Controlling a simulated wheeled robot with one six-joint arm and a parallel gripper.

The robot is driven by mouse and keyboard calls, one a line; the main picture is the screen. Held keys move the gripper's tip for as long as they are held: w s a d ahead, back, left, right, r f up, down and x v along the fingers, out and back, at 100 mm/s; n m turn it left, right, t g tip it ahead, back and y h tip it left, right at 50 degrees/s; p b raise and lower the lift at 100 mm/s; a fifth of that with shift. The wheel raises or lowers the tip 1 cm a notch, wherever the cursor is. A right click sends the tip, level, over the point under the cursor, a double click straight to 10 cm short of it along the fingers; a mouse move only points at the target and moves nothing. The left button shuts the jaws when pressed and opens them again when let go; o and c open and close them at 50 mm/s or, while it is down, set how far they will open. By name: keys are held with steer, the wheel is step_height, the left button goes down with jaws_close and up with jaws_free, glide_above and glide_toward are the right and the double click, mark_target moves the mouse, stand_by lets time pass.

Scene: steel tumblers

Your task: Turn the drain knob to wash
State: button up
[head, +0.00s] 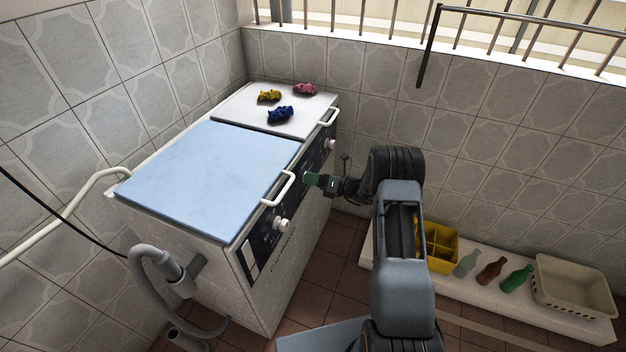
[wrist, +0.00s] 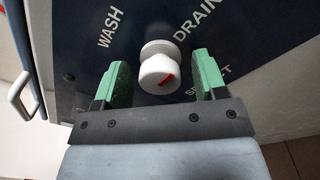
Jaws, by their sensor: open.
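The drain knob (wrist: 160,70) is white and round, with a red mark on the right part of its face. It sits on a dark panel (wrist: 75,35) in the wrist view, with the labels WASH at upper left, DRAIN at upper right and another partly hidden at lower right. My gripper (wrist: 162,80) is open, its green fingertips on either side of the knob with a visible gap to each. In the head view my gripper (head: 312,179) is at the front panel of the washing machine (head: 285,290), and the knob there is hidden behind it.
Other white knobs (head: 281,224) and (head: 331,144) flank the gripper on the panel. White handles (head: 279,190) and (head: 329,117) stick out from the blue and white lids. Crumpled cloths (head: 281,114) lie on top. A yellow crate (head: 440,262), bottles (head: 491,271) and a basket (head: 570,285) stand at right.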

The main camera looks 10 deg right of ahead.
steer(key=shift+a, duration=0.15)
steer(key=c, duration=0.9)
steer(key=shift+o, duration=0.2)
